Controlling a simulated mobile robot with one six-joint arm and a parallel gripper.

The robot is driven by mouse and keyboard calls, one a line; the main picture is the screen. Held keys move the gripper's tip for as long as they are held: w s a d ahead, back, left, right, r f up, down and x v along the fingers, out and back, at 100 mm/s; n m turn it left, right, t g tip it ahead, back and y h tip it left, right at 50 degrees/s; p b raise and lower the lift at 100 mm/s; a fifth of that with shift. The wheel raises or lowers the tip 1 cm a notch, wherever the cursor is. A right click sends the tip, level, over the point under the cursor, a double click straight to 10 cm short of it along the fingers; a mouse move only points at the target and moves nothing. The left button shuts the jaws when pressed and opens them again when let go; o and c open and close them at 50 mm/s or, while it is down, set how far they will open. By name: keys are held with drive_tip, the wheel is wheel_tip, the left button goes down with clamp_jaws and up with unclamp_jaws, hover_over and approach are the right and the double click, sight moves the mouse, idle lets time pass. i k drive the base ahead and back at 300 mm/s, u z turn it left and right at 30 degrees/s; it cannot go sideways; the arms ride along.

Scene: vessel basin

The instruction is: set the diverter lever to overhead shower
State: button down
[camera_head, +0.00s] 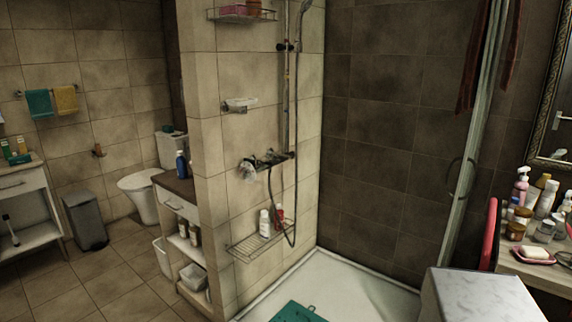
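The shower mixer (268,160) is fixed to the tiled wall left of the shower corner. A riser pipe (286,100) goes up from it, and a dark hose (271,205) loops down from it. A hand shower (299,30) hangs near the top of the riser. The diverter lever is too small and dark to pick out on the mixer, so I cannot tell its setting. The overhead shower is not in view. My gripper is not in view.
A wire shelf with bottles (240,252) sits below the mixer, and a soap dish (239,105) above it. The white shower tray (350,285) holds a green mat (297,312). A glass door (465,150) stands right. A pale block (478,295) fills the lower right.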

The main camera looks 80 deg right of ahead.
sight(259, 160)
drive_tip(key=u, duration=0.25)
drive_tip(key=k, duration=0.55)
drive_tip(key=z, duration=1.55)
drive_tip(key=i, duration=1)
drive_tip(key=k, duration=0.5)
drive_tip(key=z, duration=0.15)
